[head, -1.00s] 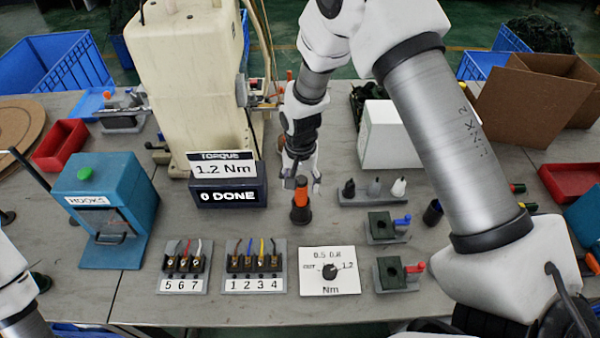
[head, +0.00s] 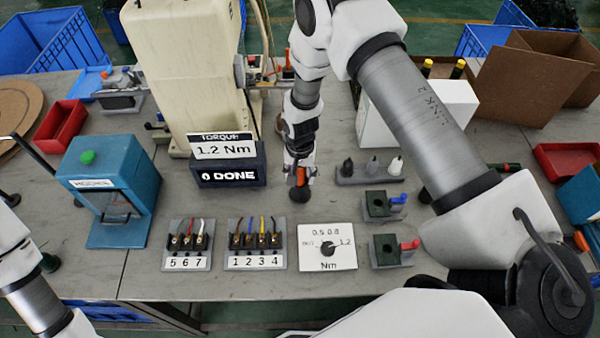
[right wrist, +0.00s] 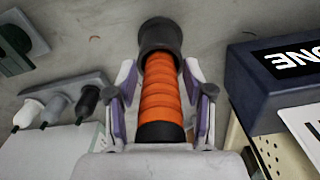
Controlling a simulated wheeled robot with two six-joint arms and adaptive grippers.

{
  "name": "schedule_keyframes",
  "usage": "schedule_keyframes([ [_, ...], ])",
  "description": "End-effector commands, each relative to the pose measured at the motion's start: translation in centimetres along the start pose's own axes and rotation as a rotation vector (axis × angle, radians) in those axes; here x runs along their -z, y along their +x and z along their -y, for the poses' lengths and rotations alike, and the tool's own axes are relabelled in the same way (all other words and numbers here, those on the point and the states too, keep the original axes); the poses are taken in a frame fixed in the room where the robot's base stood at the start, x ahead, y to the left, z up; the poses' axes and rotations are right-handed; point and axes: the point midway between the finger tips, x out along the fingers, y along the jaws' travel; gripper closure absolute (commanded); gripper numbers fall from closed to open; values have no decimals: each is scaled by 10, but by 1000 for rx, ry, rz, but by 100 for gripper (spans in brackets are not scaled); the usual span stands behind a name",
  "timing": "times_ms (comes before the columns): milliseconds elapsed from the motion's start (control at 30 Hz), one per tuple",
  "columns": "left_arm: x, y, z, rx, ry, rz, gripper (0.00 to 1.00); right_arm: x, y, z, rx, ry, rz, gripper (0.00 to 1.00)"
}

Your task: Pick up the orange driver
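The torque display (head: 228,174) stands close left of the driver. A holder with several bits (head: 370,178) is close right. Numbered terminal blocks (head: 255,262), a dial plate (head: 328,248) and green fixtures (head: 385,250) lie in front. A teal box (head: 110,190) stands left.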

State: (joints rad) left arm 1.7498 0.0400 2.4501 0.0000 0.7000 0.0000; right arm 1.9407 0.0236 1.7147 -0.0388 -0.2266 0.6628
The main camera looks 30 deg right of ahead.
Motion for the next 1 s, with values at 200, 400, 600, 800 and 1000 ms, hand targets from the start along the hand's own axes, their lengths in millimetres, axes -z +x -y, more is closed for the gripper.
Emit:
schedule_keyframes([
  [200,0,0,0,0,0,0,36,0,0,0,0,0,0,100],
  [400,0,0,0,0,0,0,36,0,0,0,1,0,-1,100],
  [600,0,6,0,0,0,0,36,2,-12,1,3,0,-4,100],
  [800,0,17,0,0,0,0,36,2,-46,1,4,0,-4,100],
  [1000,0,26,0,0,0,0,36,1,-84,1,3,0,-4,100],
])
